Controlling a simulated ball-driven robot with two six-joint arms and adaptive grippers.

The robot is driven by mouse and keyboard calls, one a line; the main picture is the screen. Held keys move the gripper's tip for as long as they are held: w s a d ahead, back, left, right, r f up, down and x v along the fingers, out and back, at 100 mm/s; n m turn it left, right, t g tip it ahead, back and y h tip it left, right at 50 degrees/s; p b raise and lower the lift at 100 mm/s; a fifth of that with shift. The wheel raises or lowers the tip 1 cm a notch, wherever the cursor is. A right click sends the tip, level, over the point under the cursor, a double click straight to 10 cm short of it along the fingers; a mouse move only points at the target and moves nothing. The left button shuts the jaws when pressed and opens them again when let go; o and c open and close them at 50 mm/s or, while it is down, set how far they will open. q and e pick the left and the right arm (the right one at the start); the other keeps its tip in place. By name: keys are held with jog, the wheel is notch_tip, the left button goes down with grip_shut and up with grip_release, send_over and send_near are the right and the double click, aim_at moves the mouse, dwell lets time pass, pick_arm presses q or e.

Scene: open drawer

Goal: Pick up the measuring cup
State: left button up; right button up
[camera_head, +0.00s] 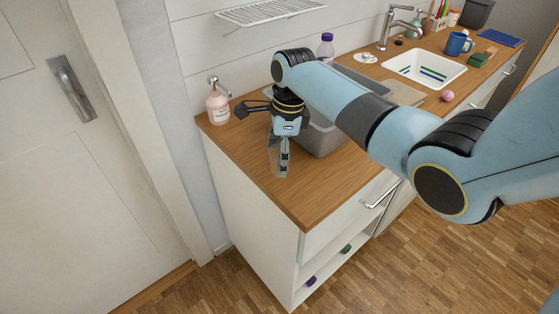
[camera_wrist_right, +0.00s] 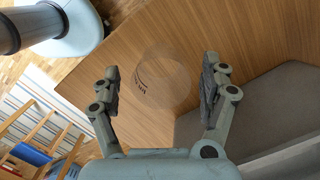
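The measuring cup (camera_wrist_right: 158,88) is a clear, see-through vessel with dark markings, on the wooden counter in the right wrist view. My right gripper (camera_wrist_right: 160,78) is open, its fingers to either side of the cup with a visible gap on each side. In the head view my right gripper (camera_head: 283,160) points down over the near left part of the counter. The cup there is mostly hidden by the fingers, with only a faint clear patch beside them. My left gripper is not in view.
A grey bin (camera_head: 318,138) stands just right of my right gripper. A pink soap bottle (camera_head: 217,107) is at the counter's left back corner. A white sink (camera_head: 424,67), blue mug (camera_head: 457,44) and pink ball (camera_head: 447,96) are farther right. The counter front (camera_head: 310,205) is clear.

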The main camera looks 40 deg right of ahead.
jog(key=c, duration=0.8)
